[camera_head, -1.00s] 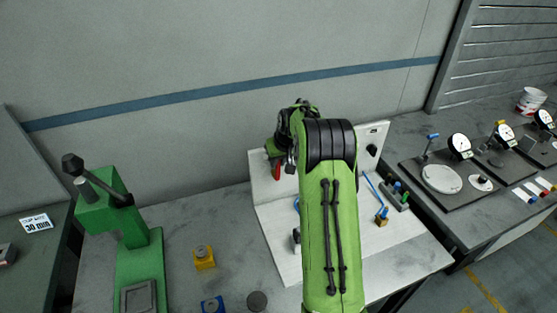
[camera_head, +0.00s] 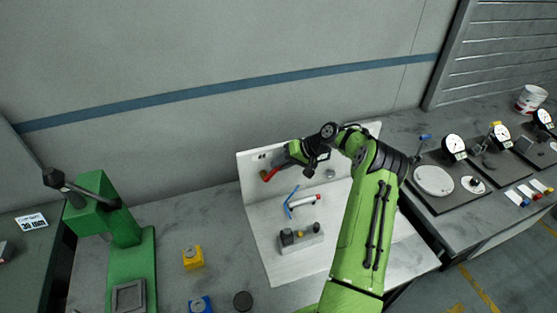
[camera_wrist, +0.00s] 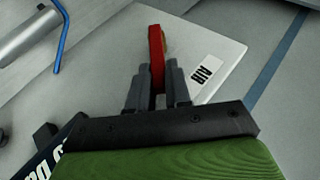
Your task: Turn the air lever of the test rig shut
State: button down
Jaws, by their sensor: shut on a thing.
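The red air lever (camera_head: 268,175) sits on the upright white panel of the test rig (camera_head: 250,187), at its left part. In the head view its visible end slants down to the left of my gripper (camera_head: 288,163). In the wrist view the red lever (camera_wrist: 157,48) stands between the two dark fingers of my gripper (camera_wrist: 160,77), which are shut on it. A white label reading AIR (camera_wrist: 207,73) is on the panel just right of the lever. The lever's pivot is mostly hidden by my gripper.
A blue-handled fitting (camera_head: 291,201) and a grey block with dark knobs (camera_head: 301,237) are on the rig's base below. A green press (camera_head: 121,225) stands left. Dial gauges on dark plates (camera_head: 434,180) stand right.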

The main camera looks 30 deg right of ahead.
jog(key=shift+s+d+f, duration=0.15)
jog(key=shift+s+f, duration=0.1)
jog(key=shift+f, duration=0.25)
jog(key=c, duration=1.1)
grip_release()
jog(key=shift+r, duration=0.2)
jog(key=shift+r, duration=0.1)
jog(key=v, duration=1.5)
jog(key=shift+s+d, duration=0.2)
jog(key=shift+d, duration=0.15)
jog(key=shift+c, duration=0.2)
